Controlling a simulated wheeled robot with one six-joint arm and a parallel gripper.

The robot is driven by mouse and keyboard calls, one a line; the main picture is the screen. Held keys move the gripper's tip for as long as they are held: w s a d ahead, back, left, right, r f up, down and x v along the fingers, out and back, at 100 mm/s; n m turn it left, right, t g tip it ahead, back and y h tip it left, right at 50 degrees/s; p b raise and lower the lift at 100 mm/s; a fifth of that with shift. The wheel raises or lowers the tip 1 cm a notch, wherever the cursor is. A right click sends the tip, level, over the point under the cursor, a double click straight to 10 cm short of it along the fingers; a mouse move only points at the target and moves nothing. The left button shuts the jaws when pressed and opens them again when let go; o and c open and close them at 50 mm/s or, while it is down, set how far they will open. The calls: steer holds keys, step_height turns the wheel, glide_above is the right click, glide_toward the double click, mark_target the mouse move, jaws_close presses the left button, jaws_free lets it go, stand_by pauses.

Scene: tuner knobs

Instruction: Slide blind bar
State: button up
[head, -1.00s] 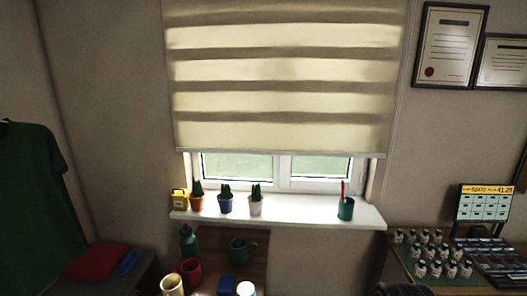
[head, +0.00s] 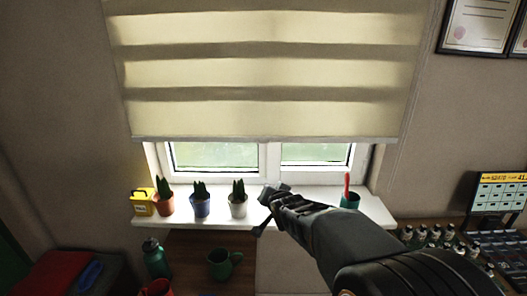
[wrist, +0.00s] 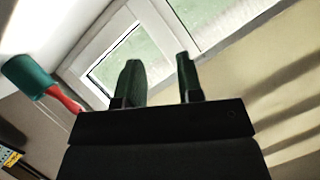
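The window blind (head: 265,75), cream with darker bands, hangs over the upper window. Its bottom bar (head: 265,139) runs level across the window, with glass showing below it. The blind also shows at the right of the wrist view (wrist: 285,95). My gripper (head: 264,210) is in front of the sill, below the bar and apart from it. In the wrist view my gripper (wrist: 160,80) has two fingers spread with an empty gap between them, facing the window frame and glass.
A bottle (head: 155,258) and green mug (head: 224,263) stand below. Small bottles (head: 435,236) are at right.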

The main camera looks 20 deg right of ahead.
steer(key=w+d+m+t+y+b, duration=0.2)
steer(key=w+d+m+t+y, duration=0.35)
steer(key=w+d+t, duration=0.35)
steer(key=w+a+r+t+p, duration=0.1)
steer(key=w+a+r+p, duration=0.2)
steer(key=w+r, duration=0.3)
steer(key=w, duration=0.4)
steer(key=shift+a+r, duration=0.3)
steer(key=shift+h, duration=0.25)
jaws_close()
